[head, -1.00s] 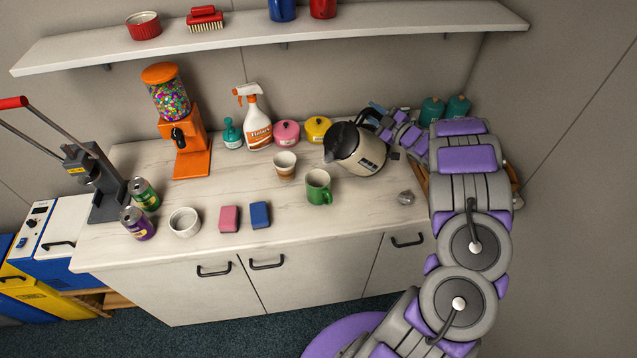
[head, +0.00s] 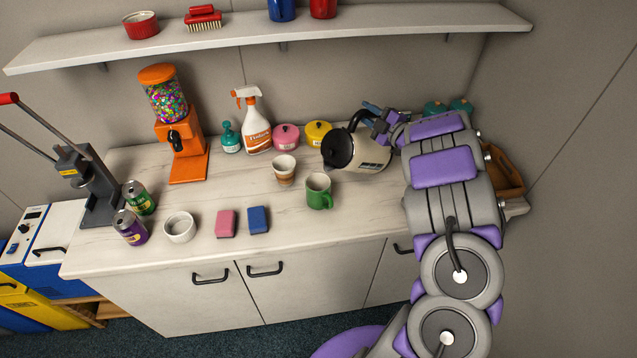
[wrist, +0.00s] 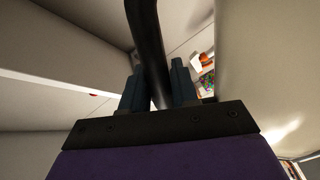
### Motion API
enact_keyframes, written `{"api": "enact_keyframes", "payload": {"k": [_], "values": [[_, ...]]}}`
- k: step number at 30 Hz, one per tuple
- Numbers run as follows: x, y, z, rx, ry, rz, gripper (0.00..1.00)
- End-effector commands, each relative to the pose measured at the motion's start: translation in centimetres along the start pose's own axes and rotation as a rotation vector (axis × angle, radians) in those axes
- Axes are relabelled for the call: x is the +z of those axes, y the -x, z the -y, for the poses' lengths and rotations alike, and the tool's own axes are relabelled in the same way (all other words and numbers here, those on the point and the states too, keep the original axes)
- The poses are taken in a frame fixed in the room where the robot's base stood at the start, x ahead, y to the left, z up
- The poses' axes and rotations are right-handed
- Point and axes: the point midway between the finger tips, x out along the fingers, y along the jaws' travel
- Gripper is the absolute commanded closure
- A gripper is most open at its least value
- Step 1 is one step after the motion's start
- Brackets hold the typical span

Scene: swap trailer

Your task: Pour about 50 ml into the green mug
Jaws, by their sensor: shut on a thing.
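The green mug (head: 319,192) stands upright on the counter, its handle toward the front. A cream kettle (head: 372,156) with a black lid and black handle is tilted to the left, its lid side facing the camera, up and to the right of the mug. My gripper (head: 377,115) is shut on the kettle's handle in the head view. In the wrist view, my gripper (wrist: 160,88) has its two fingers on either side of the black handle (wrist: 147,45), and the pale kettle body fills the right side. No stream of liquid shows. The mug's inside is too small to judge.
A striped cup (head: 284,170) stands just left of the mug. Pink (head: 226,223) and blue (head: 258,219) sponges lie front left. Pink (head: 286,137) and yellow (head: 318,134) pots stand behind. A shelf (head: 350,22) hangs above. The counter in front of the mug is clear.

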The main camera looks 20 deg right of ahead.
Motion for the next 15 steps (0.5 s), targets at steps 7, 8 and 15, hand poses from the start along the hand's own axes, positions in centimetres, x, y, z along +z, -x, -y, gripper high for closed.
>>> {"api": "enact_keyframes", "payload": {"k": [7, 8, 15], "values": [[-0.7, -0.1, -0.4, 0.008, 0.035, -0.004, 1.0], [-0.7, -0.1, -0.4, 0.008, 0.039, -0.004, 1.0], [-1.3, 0.0, -0.5, 0.008, 0.07, -0.005, 1.0]]}}
